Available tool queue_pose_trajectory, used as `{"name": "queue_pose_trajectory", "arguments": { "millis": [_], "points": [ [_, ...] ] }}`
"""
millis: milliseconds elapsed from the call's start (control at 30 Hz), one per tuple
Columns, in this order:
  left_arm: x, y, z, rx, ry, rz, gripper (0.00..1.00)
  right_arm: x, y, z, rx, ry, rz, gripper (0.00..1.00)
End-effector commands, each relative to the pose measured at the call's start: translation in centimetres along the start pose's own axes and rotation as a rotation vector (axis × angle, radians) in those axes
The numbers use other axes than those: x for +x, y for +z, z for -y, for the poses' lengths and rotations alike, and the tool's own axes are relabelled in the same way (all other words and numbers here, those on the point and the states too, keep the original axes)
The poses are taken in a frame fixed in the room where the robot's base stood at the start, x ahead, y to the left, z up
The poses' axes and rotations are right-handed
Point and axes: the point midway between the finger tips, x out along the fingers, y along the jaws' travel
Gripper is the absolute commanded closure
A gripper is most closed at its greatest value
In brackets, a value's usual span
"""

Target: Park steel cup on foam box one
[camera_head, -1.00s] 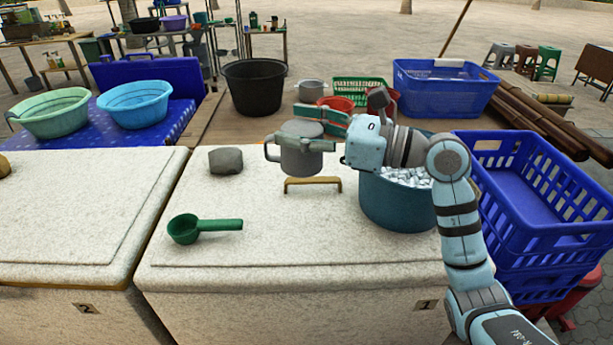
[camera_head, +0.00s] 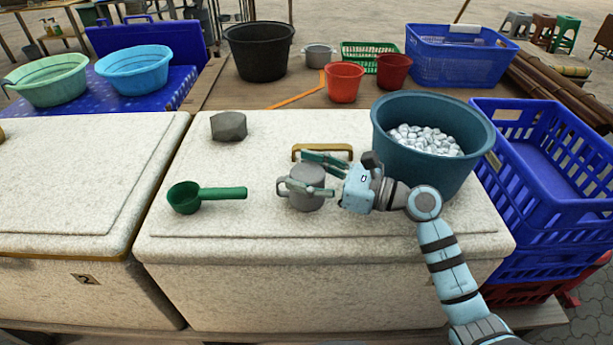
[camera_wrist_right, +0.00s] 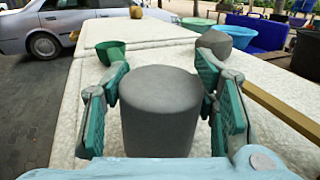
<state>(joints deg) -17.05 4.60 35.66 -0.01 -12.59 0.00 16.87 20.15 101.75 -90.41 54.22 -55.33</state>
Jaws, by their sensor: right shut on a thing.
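The steel cup (camera_head: 303,198) is a grey cup with a side handle, upright over the front middle of the white lid of foam box one (camera_head: 400,228). It looks to be at lid level; I cannot tell for sure whether its base touches. My right gripper (camera_head: 322,176) comes from the right and is shut on the cup. In the right wrist view, the cup (camera_wrist_right: 160,115) fills the middle, between the two green-padded fingers. My left gripper is not in view.
On the same lid are a green scoop (camera_head: 208,196), a grey stone (camera_head: 228,126), a brown lid handle (camera_head: 322,152) and a teal tub of ice (camera_head: 430,165). Foam box two (camera_head: 70,200) is at left, blue crates (camera_head: 545,180) at right. The lid's front left is clear.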

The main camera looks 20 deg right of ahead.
Motion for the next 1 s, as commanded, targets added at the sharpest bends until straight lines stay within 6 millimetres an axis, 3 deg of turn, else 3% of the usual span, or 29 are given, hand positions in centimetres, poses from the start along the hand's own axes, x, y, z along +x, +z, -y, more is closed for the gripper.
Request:
{"name": "queue_pose_trajectory", "arguments": {
  "millis": [333, 367, 467, 867, 1000],
  "points": [
    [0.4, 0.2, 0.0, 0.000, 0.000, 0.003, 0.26, 0.0, -0.6, 0.0, -0.002, 0.000, 0.001, 0.75],
    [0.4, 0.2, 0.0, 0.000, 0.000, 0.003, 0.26, 0.0, -0.6, 0.0, -0.001, 0.000, 0.000, 0.43],
    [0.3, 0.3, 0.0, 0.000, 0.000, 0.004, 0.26, 0.0, -0.5, 0.0, -0.001, 0.000, 0.000, 0.27],
    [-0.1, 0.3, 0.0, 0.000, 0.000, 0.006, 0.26, -0.1, 0.0, 0.0, -0.001, 0.000, 0.000, 0.26],
    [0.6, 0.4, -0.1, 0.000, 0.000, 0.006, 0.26, -2.3, -0.5, 0.1, -0.004, -0.001, -0.005, 0.26]
  ]
}}
